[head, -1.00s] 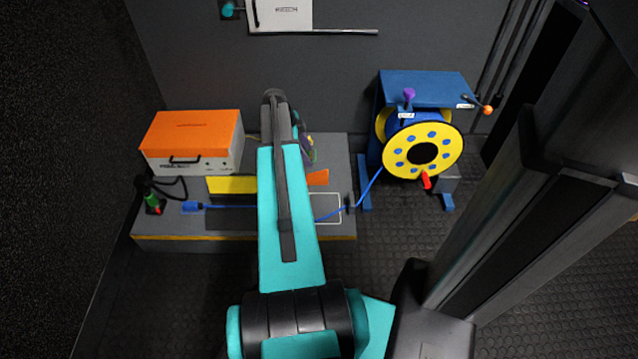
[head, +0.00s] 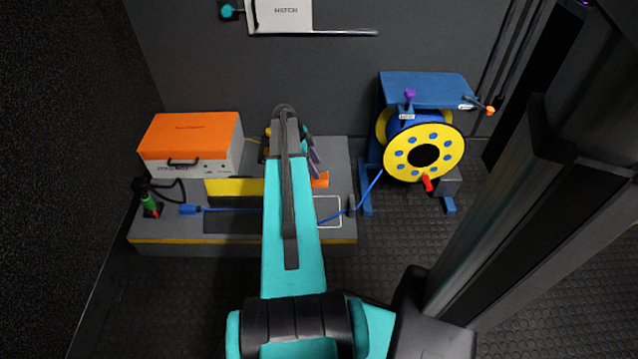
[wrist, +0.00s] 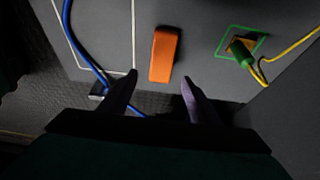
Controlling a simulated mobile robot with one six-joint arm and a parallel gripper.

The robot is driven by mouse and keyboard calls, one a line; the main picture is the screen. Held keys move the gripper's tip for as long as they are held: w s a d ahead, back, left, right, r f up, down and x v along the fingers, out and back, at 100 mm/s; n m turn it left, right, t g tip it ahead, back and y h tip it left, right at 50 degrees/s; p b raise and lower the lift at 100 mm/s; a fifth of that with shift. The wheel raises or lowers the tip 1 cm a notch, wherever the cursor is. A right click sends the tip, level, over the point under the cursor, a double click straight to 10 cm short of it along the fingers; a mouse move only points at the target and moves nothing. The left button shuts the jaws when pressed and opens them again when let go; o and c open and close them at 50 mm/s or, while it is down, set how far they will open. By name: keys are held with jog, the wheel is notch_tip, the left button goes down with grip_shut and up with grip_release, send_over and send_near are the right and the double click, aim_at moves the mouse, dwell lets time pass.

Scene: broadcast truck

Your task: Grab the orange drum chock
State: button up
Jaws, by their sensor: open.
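The orange drum chock (wrist: 163,54) lies on the grey platform in the wrist view, just beyond my fingertips and roughly centred between them. In the head view only part of the orange drum chock (head: 320,180) shows, right of my teal arm, which covers the rest. My gripper (wrist: 160,77) is open and empty, with one finger to each side of the chock's near end. I cannot tell how high the fingers are above the platform.
A blue cable (wrist: 80,45) runs along a white outline left of the chock. A green connector (wrist: 240,52) with a yellow cable sits to its right. The yellow-and-blue cable drum (head: 423,152) stands right of the platform; an orange-topped case (head: 190,140) stands at the left.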

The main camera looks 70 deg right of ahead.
aim_at(322, 177)
jog(key=shift+x, duration=1.2)
jog(key=shift+f+b, duration=0.1)
jog(key=shift+b, duration=0.2)
jog(key=shift+b+x, duration=1.55)
jog(key=shift+x, duration=0.95)
jog(key=shift+d, duration=0.1)
jog(key=c, duration=1.2)
jog(key=shift+c, duration=0.2)
notch_tip(322, 177, up, 10)
jog(key=p, duration=0.4)
